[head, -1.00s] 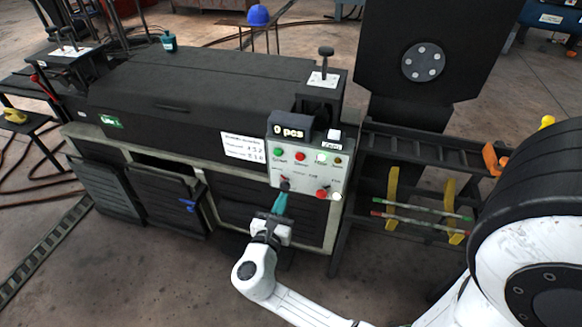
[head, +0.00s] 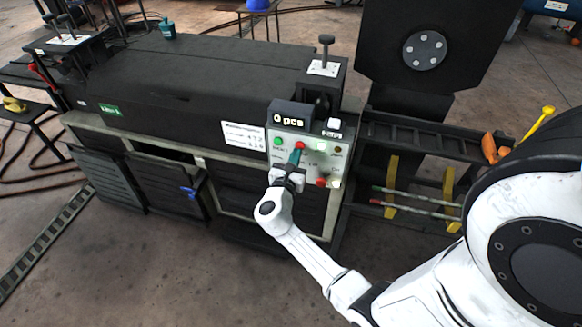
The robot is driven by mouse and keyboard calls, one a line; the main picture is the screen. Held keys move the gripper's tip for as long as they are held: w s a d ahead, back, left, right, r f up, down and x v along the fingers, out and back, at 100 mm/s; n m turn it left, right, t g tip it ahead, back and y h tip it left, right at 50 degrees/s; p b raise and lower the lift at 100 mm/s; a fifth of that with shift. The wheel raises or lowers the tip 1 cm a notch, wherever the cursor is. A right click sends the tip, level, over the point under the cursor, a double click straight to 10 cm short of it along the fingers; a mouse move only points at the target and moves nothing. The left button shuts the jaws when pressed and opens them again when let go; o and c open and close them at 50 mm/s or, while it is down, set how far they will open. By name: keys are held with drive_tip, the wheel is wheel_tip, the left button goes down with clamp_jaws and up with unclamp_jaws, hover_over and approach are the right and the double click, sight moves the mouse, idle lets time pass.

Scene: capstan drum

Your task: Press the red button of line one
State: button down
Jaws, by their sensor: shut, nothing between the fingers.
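A pale control panel (head: 311,160) is fixed to the front right of the dark machine. Its upper row has a green button (head: 278,141), a red button (head: 300,146), a white lit one and a dark one. A larger red knob (head: 321,183) sits lower right on the panel. My gripper (head: 296,156) is shut and empty, with teal fingertips pointing up at the panel. The tips are just below the upper red button in the picture. I cannot tell whether they touch it. The gripper hides the panel's lower left part. No line name is readable.
A display (head: 290,116) reading "0 pcs" sits above the panel. A black post with a knob (head: 325,66) stands behind it. To the right is a ladder-like conveyor frame (head: 416,136) with yellow brackets. Floor in front of the machine is clear.

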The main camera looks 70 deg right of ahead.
drive_tip(key=shift+d, duration=0.65)
